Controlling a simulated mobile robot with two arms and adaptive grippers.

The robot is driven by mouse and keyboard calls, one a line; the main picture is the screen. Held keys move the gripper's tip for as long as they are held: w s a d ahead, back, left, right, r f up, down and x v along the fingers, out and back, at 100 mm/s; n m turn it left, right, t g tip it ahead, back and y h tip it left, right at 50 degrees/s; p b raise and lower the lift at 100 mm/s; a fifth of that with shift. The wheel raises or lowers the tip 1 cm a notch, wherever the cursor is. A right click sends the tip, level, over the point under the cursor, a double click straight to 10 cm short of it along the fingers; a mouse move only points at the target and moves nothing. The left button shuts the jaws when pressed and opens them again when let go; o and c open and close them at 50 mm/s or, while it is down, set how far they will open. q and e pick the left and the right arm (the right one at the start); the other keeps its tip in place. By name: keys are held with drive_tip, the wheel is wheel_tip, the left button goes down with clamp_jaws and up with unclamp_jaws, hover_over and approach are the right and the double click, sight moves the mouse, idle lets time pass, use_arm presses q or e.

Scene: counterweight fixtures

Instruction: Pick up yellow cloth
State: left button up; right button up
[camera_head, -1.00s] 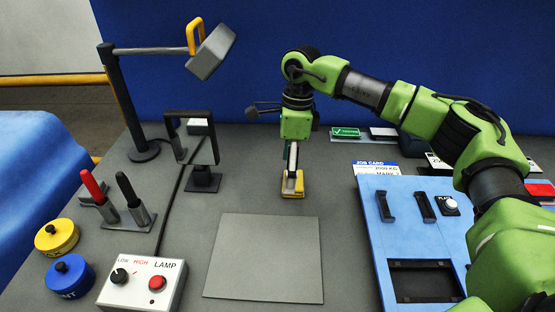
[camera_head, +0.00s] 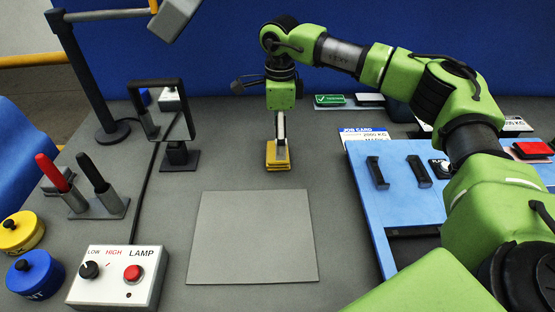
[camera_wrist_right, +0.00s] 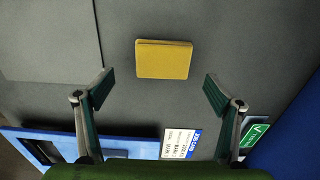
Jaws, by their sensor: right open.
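The yellow cloth (camera_head: 273,164) is a small folded square lying flat on the grey table, behind the grey plate in the head view. My right gripper (camera_head: 281,150) points down over it and hides part of it. In the right wrist view the cloth (camera_wrist_right: 163,62) lies beyond the two fingertips of my right gripper (camera_wrist_right: 160,91). The fingers are spread wide with nothing between them and do not touch the cloth. My left gripper is not in view.
A grey flat plate (camera_head: 252,238) lies in front of the cloth. A black-framed stand (camera_head: 178,155) is to its left, and a blue panel (camera_head: 404,200) with black handles to its right. A lamp box (camera_head: 119,278) stands front left. The table around the cloth is clear.

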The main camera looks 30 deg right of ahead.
drive_tip(key=f+b, duration=0.2)
drive_tip(key=f, duration=0.1)
drive_tip(key=f+b, duration=0.1)
drive_tip(key=f, duration=0.1)
drive_tip(key=shift+w+d, duration=0.1)
drive_tip(key=shift+w, duration=0.15)
drive_tip(key=shift+r, duration=0.2)
drive_tip(key=shift+c, duration=0.7)
drive_tip(key=c, duration=1)
drive_tip(key=shift+c, duration=0.2)
